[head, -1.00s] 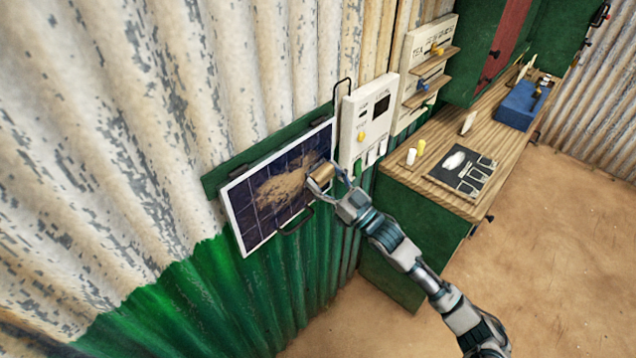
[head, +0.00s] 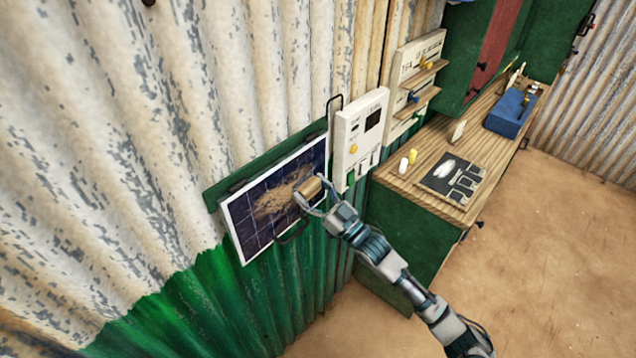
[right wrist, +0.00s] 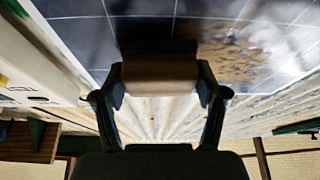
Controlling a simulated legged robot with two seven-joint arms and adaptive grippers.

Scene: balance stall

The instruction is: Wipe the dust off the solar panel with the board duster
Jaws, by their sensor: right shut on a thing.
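The solar panel (head: 245,213) is dark blue with a white frame and hangs tilted on the wall. A brown patch of dust (head: 275,203) covers its middle; it also shows in the right wrist view (right wrist: 235,55). My right gripper (head: 311,194) is at the panel's right part, at the right edge of the dust. It is shut on the board duster (head: 310,186), a tan block, which shows between both fingers in the right wrist view (right wrist: 160,76). The duster's far side is at the panel face; I cannot tell whether it touches. My left gripper is not in view.
A white control box (head: 362,130) is on the wall just right of the panel. A black handle (head: 293,230) sticks out from the panel's lower edge. A wooden-topped counter (head: 425,190) with a dark mat (head: 440,178) and a blue box (head: 508,115) stands to the right.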

